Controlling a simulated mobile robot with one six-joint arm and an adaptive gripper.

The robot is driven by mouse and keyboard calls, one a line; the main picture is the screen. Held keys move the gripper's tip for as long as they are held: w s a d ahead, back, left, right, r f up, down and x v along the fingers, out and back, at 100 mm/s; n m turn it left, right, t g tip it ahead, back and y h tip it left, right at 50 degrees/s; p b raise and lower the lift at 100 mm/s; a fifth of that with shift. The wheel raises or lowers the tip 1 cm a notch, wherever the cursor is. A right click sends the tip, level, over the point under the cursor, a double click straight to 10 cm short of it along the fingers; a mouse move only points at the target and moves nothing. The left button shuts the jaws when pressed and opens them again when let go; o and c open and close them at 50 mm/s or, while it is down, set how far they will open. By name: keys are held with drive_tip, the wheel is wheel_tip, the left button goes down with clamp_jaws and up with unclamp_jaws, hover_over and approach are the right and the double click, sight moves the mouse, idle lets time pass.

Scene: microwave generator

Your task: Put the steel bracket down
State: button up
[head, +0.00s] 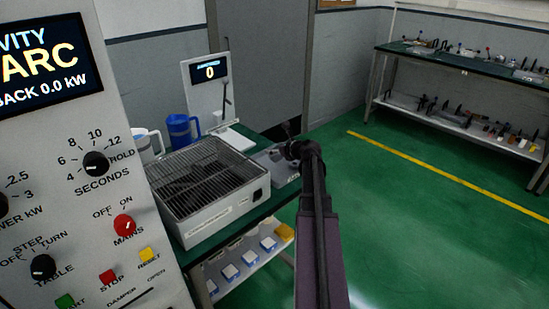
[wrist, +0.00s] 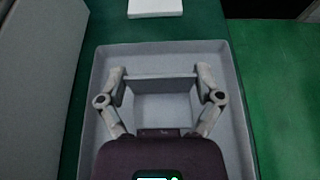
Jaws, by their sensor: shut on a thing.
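My gripper (wrist: 160,90) is shut on the steel bracket (wrist: 160,84), a grey piece spanning between the two fingers in the wrist view. The bracket is over the inside of a shallow grey tray (wrist: 240,130) with a raised rim. I cannot tell whether the bracket touches the tray floor. In the head view my gripper (head: 288,150) is at the tray (head: 268,158), on the right part of the green bench. The bracket cannot be made out clearly there, as my arm partly covers the spot.
A wire-topped box (head: 215,215) stands left of the tray. Behind are a blue jug (head: 180,131), a white jug (head: 146,143) and a scale display (head: 208,71). A control panel (head: 110,215) fills the left. Green floor is free on the right.

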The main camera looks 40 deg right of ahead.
sight(276, 156)
drive_tip(key=shift+f+b, duration=1.85)
drive_tip(key=shift+f, duration=0.05)
drive_tip(key=shift+f, duration=0.1)
drive_tip(key=o, duration=1)
drive_tip(key=shift+s+r, duration=0.1)
drive_tip(key=shift+r, duration=0.15)
drive_tip(key=p+v, duration=0.4)
drive_tip(key=v, duration=0.7)
drive_tip(key=shift+s+r+p, duration=0.15)
drive_tip(key=shift+s+p, duration=0.2)
